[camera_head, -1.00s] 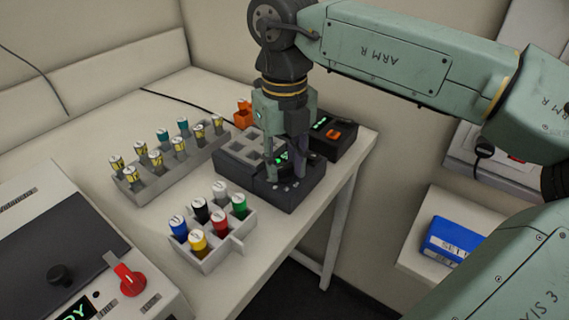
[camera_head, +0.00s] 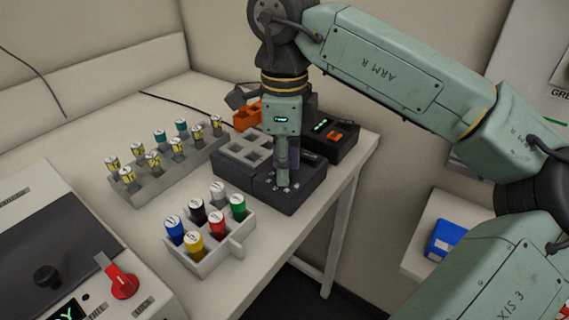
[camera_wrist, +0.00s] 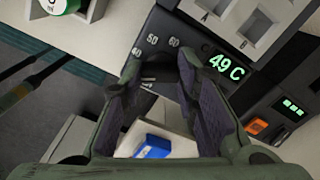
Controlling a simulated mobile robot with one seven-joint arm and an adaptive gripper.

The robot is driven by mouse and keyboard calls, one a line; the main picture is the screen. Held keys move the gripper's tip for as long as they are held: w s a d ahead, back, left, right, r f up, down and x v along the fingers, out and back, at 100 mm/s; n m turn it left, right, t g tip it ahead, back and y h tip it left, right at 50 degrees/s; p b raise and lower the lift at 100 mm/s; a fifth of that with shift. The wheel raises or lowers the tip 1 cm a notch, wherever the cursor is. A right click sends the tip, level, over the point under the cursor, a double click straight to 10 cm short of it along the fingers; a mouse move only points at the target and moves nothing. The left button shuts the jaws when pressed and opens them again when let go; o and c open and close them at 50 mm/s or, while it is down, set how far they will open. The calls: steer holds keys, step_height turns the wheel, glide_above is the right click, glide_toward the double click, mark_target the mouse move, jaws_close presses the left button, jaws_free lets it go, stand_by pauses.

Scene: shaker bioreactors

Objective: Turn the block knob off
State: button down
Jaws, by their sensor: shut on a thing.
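The dark block heater (camera_head: 300,196) stands near the right edge of the bench, with a grey well block (camera_head: 243,151) on its left part. In the wrist view its green display (camera_wrist: 227,67) reads 49 C, and pale dial numbers including 50 and 60 show beside the knob. The dark block knob (camera_wrist: 163,68) is between my fingertips, partly hidden by them. My gripper (camera_head: 283,182) points down at the heater's top and is shut on the knob; its fingers (camera_wrist: 158,85) flank it in the wrist view. In the head view the gripper hides the knob.
A rack of colored-cap vials (camera_head: 240,243) stands in front of the heater, and a long vial rack (camera_head: 135,190) to its left. A black device (camera_head: 335,140) with an orange switch sits behind right. A machine with a red knob (camera_head: 122,282) is at lower left.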

steer(key=n, duration=0.6)
steer(key=shift+b, duration=0.35)
steer(key=n, duration=0.5)
steer(key=shift+n, duration=0.4)
steer(key=c, duration=1.2)
jaws_free()
steer(key=shift+c, duration=0.2)
step_height(320, 180, up, 12)
